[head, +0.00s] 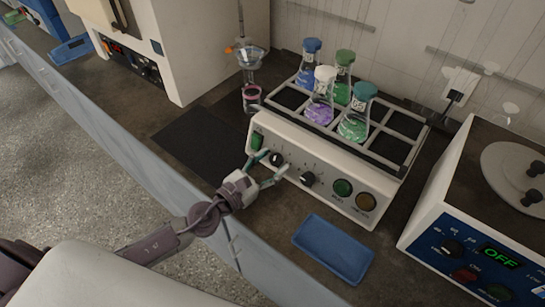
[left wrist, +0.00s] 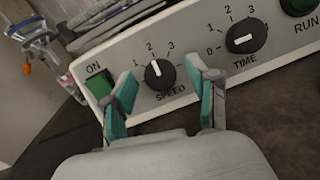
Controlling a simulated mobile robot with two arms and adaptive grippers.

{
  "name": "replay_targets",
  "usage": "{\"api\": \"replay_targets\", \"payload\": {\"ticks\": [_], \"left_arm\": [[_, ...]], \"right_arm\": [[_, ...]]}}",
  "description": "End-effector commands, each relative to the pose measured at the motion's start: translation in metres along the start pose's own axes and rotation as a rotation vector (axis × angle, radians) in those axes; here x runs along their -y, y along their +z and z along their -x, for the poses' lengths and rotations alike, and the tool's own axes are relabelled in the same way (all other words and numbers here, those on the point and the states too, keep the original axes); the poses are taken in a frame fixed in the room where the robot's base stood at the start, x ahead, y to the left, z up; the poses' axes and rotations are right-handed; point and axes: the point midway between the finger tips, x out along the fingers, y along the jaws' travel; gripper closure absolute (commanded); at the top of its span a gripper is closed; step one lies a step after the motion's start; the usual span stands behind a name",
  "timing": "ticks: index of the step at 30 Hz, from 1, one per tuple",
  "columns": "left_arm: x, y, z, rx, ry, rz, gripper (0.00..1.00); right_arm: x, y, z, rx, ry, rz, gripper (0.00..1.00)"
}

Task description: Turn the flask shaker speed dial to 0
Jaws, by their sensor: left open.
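The flask shaker (head: 325,165) has a cream front panel with two black dials. Its speed dial (left wrist: 160,75) lies between the fingers of my left gripper in the left wrist view, and its white pointer is turned up towards the 2. The dial's 0 mark is not visible; the left finger covers that area. In the head view the speed dial (head: 275,159) sits just past the fingertips. My left gripper (head: 272,165) is open, with one teal-padded finger on each side of the dial. I cannot tell whether they touch it. My right gripper is not in view.
The time dial (left wrist: 245,37) is close to the right finger, and the green ON switch (left wrist: 97,85) is close to the left finger. Several stoppered flasks stand in the rack on top. A blue tray (head: 333,248) lies in front. A blue-fronted device (head: 470,255) stands right.

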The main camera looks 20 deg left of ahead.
Motion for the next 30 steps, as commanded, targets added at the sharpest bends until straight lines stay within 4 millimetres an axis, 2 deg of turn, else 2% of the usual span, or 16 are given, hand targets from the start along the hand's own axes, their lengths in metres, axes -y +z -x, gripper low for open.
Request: {"api": "replay_targets", "payload": {"ticks": [4, 15, 23, 30], "left_arm": [[0.0001, 0.0, 0.0, 0.0, 0.0, 0.0, 0.41], [-0.0001, 0.0001, -0.0001, 0.0, 0.0, 0.001, 1.0], [0.0002, 0.0003, -0.0002, 0.001, 0.01, 0.029, 1.0], [0.0013, 0.0007, -0.0001, 0.006, 0.056, 0.149, 1.0]], "right_arm": [[0.0014, 0.0052, 0.0, 0.009, -0.002, 0.0, 0.6], [0.0006, 0.0009, -0.0002, 0.002, -0.001, 0.0, 0.6], [0.0, -0.002, 0.0005, -0.002, 0.0, -0.001, 0.6], [-0.0003, -0.0025, 0.0031, -0.003, 0.0, -0.001, 0.6]]}}
